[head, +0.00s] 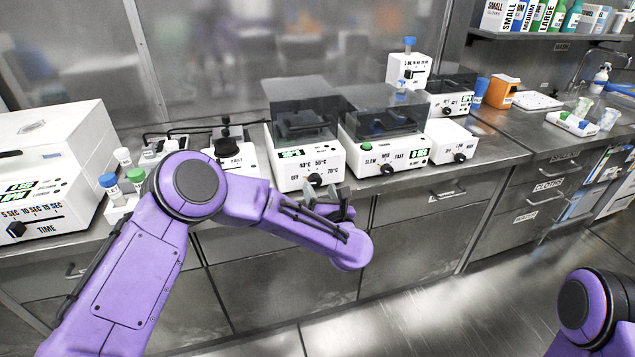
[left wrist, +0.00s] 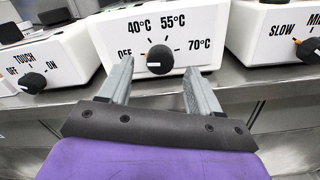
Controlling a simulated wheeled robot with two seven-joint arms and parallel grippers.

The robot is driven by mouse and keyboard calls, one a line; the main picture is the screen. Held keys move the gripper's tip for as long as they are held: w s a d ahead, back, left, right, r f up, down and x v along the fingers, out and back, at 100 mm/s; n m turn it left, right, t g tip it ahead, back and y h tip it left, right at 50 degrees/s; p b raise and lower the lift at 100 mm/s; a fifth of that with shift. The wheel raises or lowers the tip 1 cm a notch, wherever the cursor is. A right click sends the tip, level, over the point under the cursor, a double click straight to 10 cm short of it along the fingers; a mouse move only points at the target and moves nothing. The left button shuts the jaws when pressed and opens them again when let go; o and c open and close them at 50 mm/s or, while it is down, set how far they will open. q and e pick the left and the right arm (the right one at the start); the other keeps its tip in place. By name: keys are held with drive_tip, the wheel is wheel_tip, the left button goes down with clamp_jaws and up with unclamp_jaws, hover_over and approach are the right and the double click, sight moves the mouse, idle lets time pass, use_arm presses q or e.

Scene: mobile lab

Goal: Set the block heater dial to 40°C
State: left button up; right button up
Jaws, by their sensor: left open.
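The block heater (head: 290,172) is a white box with a dark clear lid, on the bench near the middle of the head view. Its black dial (head: 315,180) is low on the front; in the left wrist view the dial (left wrist: 160,59) sits below the 40°C and 55°C labels, with OFF at left and 70°C at right. The dial's white mark seems to lie toward the OFF side. My left gripper (head: 328,192) is open in front of the dial. In the left wrist view its fingers (left wrist: 158,72) stand either side of the dial, apparently not touching it.
A white device with a SLOW/MED/FAST dial (head: 385,158) stands close to the right of the heater. A TOUCH/ON device (left wrist: 45,70) stands to its left. A large timer box (head: 45,165) and capped bottles (head: 136,176) are farther left. The bench front edge runs below them.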

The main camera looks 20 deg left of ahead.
sight(317, 183)
use_arm(q)
drive_tip(key=shift+x, duration=1.8)
drive_tip(key=c, duration=1)
drive_tip(key=shift+c, duration=0.2)
drive_tip(key=shift+m, duration=0.4)
drive_tip(key=m, duration=0.3)
drive_tip(key=shift+d+m, duration=0.1)
drive_tip(key=shift+m, duration=0.3)
drive_tip(key=m, duration=0.3)
drive_tip(key=shift+f+m, duration=0.1)
drive_tip(key=shift+m, duration=1.5)
